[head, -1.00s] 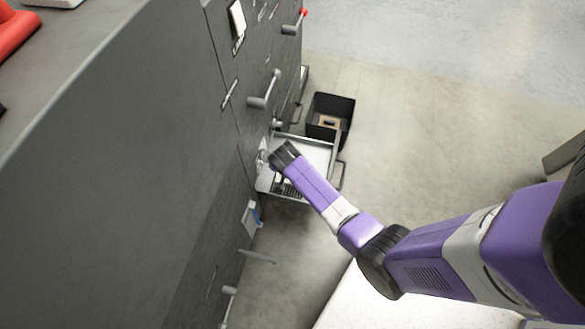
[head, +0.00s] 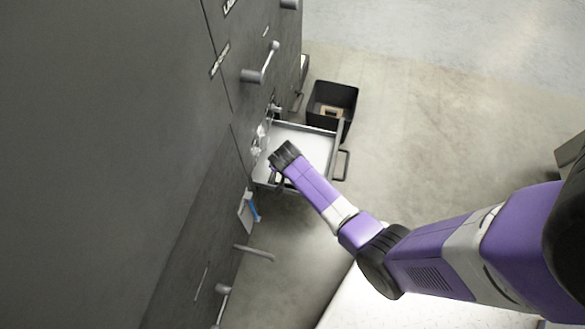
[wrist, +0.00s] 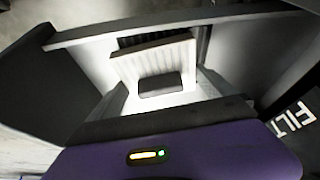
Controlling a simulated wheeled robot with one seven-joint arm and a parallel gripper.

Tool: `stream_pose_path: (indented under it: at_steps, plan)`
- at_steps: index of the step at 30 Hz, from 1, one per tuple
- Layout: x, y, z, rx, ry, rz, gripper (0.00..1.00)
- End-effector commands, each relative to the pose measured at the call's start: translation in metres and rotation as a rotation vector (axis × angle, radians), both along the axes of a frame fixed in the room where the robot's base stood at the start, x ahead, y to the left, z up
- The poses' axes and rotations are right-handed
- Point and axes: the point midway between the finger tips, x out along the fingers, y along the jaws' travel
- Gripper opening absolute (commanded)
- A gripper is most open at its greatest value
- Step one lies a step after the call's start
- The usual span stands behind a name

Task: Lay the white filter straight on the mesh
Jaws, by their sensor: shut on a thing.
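A white pleated filter (wrist: 180,62) is in my gripper in the wrist view, seen past the gripper's front edge. My gripper (head: 276,167) is shut on it, over the near left part of the pulled-out drawer (head: 342,140). The drawer has a pale floor and raised walls, and its wall also spans the top of the wrist view (wrist: 240,14). A dark strip shows just behind the filter; I cannot tell whether it is the mesh. In the head view my gripper and arm hide the filter and that part of the drawer.
The dark cabinet front (head: 215,180) with several lever handles (head: 262,65) stands close on the left. A black open bin (head: 331,103) with a brown object in it is beyond the drawer. A dark label (wrist: 296,118) with white letters lies right.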

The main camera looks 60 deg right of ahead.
Motion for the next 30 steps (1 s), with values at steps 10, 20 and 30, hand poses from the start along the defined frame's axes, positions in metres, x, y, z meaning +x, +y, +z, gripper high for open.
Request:
stream_pose_path:
  at_steps: [10, 20, 30]
  plan:
    - [0.0, 0.0, -0.001, 0.0, 0.0, 0.0, 0.53]
    - [0.0, 0.0, -0.008, 0.0, 0.0, 0.0, 0.53]
    - [0.0, 0.0, -0.011, 0.0, 0.0, 0.0, 1.0]
